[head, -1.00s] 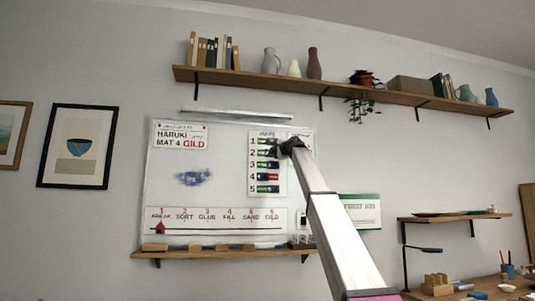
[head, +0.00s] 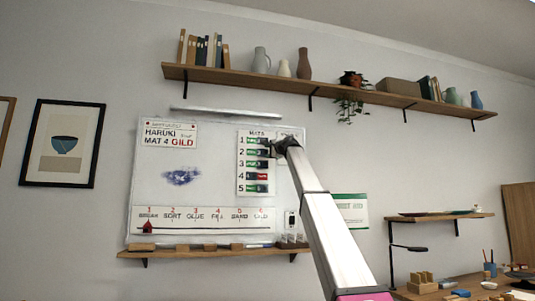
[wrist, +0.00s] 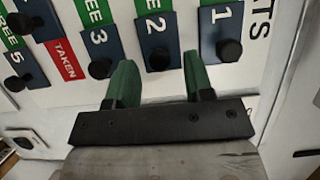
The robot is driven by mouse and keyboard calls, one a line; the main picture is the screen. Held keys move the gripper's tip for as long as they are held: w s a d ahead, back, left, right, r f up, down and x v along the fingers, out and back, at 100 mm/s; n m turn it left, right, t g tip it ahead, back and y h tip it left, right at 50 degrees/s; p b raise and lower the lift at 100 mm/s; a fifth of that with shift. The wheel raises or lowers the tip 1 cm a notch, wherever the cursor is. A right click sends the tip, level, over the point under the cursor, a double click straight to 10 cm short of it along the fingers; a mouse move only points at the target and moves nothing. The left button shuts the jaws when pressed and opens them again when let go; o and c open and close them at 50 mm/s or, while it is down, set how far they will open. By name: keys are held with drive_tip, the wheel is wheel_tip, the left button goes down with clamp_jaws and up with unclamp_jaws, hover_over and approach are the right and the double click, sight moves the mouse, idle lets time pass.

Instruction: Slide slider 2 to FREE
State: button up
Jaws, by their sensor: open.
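Slider 2 (wrist: 155,30) is a dark blue plate with a white 2 and a round black knob, in the top middle of the wrist view. Part of a green FREE label shows beside it, at the picture's top edge. In the head view, slider 2 (head: 263,153) is in the second row, with green on its left and the dark plate on its right. My gripper (wrist: 160,82) is open, its two green fingers spread with slider 2's knob between or just beyond them; contact cannot be told. In the head view, my gripper (head: 282,147) is at the right of the slider panel.
Slider 1 (wrist: 218,20) and slider 3 (wrist: 97,38) flank slider 2 closely, with their knobs near my fingers. Slider 4 (wrist: 32,15) shows a red TAKEN label. A ledge (head: 200,253) with blocks runs below the whiteboard (head: 220,190).

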drive_tip(key=v, duration=0.9)
drive_tip(key=shift+s+d, duration=0.25)
drive_tip(key=shift+d, duration=0.05)
